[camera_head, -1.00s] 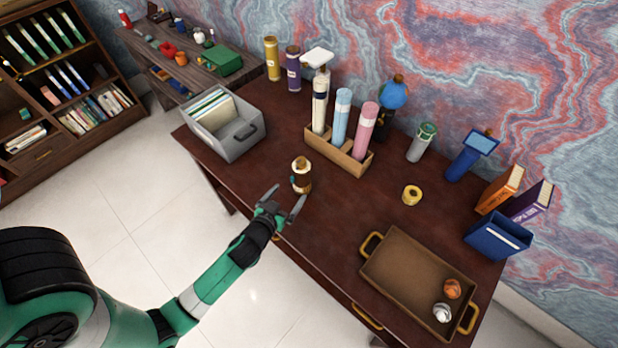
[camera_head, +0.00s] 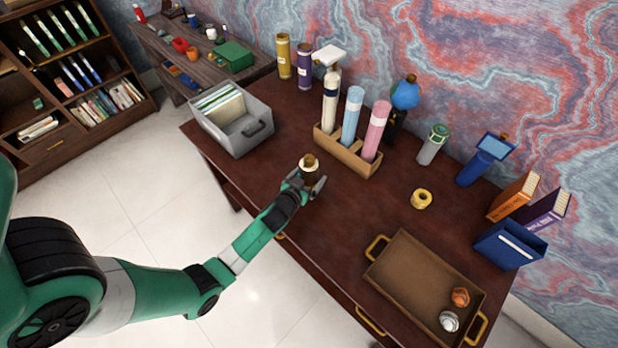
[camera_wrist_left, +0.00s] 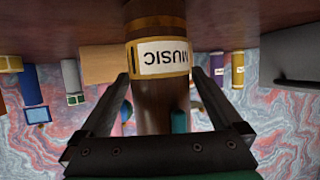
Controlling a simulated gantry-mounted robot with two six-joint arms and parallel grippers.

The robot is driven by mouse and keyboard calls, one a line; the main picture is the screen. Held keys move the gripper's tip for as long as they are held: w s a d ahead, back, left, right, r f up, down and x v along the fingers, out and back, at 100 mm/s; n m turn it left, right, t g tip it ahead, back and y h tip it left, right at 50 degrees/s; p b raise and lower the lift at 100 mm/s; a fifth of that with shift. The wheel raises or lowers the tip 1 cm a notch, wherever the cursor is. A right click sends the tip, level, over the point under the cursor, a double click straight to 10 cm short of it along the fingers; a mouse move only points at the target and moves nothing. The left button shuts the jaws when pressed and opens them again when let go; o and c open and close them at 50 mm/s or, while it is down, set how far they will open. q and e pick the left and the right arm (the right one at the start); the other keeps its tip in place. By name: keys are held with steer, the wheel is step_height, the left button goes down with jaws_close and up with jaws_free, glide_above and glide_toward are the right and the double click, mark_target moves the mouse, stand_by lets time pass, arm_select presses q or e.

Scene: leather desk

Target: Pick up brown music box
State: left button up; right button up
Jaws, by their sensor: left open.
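The brown music box (camera_head: 309,167) is a small upright cylinder with a tan top, standing on the dark desk near its front edge. In the left wrist view the music box (camera_wrist_left: 160,60) shows upside down, with a white label reading "MUSIC" on a gold band. My left gripper (camera_head: 309,187) is open at the music box. In the left wrist view the fingers of my left gripper (camera_wrist_left: 163,78) lie on either side of it, with small gaps visible. The fingers partly hide its lower part in the head view. My right gripper is not in view.
A wooden holder (camera_head: 345,152) with several tall tubes stands behind the music box. A grey file box (camera_head: 238,138) is at the left. A yellow tape roll (camera_head: 421,199) and a brown tray (camera_head: 398,268) lie to the right. The desk around the music box is mostly clear.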

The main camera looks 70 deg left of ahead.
mark_target(305, 172)
arm_select(q)
steer(key=shift+c, duration=0.3)
jaws_close()
steer(key=shift+r, duration=0.15)
steer(key=shift+r, duration=0.3)
steer(key=r+p, duration=0.2)
steer(key=r, duration=0.1)
steer(key=s+r+p, duration=0.1)
steer(key=shift+d+r, duration=0.15)
steer(key=shift+d, duration=0.15)
steer(key=s+r, duration=0.1)
steer(key=s+d+r+p, duration=0.1)
steer(key=r, duration=0.1)
steer(key=s+d+r+p, duration=0.1)
steer(key=shift+d+r, duration=0.15)
steer(key=v, duration=0.9)
steer(key=shift+s+p, duration=0.45)
